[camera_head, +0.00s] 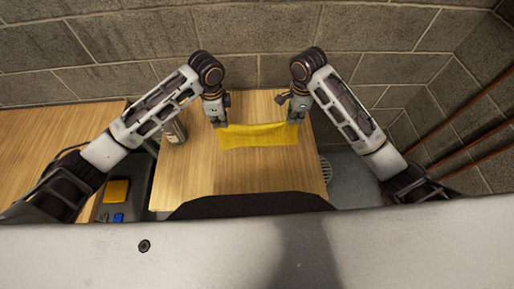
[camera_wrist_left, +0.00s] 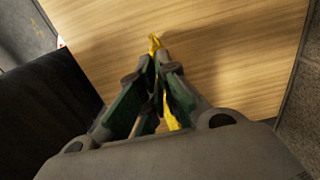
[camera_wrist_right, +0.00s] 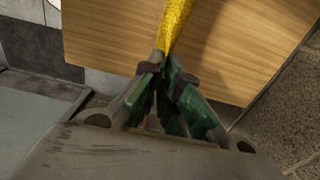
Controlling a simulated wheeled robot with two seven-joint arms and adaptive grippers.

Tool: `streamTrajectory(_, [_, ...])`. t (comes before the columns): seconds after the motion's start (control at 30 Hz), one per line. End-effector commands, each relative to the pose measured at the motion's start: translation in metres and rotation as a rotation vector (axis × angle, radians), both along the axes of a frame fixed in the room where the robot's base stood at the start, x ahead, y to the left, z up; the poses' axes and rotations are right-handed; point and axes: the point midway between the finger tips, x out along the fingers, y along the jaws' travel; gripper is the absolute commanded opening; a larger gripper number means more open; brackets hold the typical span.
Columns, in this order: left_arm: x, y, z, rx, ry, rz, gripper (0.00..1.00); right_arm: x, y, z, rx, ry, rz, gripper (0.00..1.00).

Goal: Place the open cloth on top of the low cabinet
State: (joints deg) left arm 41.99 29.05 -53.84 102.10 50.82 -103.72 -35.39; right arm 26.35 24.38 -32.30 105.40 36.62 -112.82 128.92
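The yellow cloth (camera_head: 258,136) is stretched between my two grippers above the wooden top of the low cabinet (camera_head: 240,175). My left gripper (camera_head: 218,122) is shut on its left upper corner. In the left wrist view a bit of the cloth (camera_wrist_left: 155,43) shows at the shut fingertips (camera_wrist_left: 156,62). My right gripper (camera_head: 294,119) is shut on its right upper corner. In the right wrist view the cloth (camera_wrist_right: 175,22) runs up from the shut fingertips (camera_wrist_right: 163,62). I cannot tell whether the cloth's lower edge touches the top.
A grey can or bottle (camera_head: 174,132) stands at the top's left edge. Another wooden surface (camera_head: 45,140) lies to the left, with a yellow item (camera_head: 116,190) and a blue item (camera_head: 118,217) low in the gap. A block wall (camera_head: 270,40) closes the back. The front of the top is clear.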

Motion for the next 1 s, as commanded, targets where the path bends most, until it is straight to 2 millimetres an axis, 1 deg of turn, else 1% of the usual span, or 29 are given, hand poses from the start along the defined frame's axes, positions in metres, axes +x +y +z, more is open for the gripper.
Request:
streamTrajectory(0.73, [0.001,0.0,0.0,0.0,-0.001,0.0,0.0,0.001,0.0,0.0,0.0,-0.001,0.0,0.0])
streamTrajectory(0.87, [0.005,0.001,0.0,0.0,-0.004,0.001,0.0,0.005,0.001,0.0,0.0,-0.004,-0.001,0.0])
streamTrajectory(1.0, [0.013,0.004,-0.001,0.001,-0.01,0.001,0.0,0.013,0.004,-0.001,0.0,-0.011,-0.001,0.0])
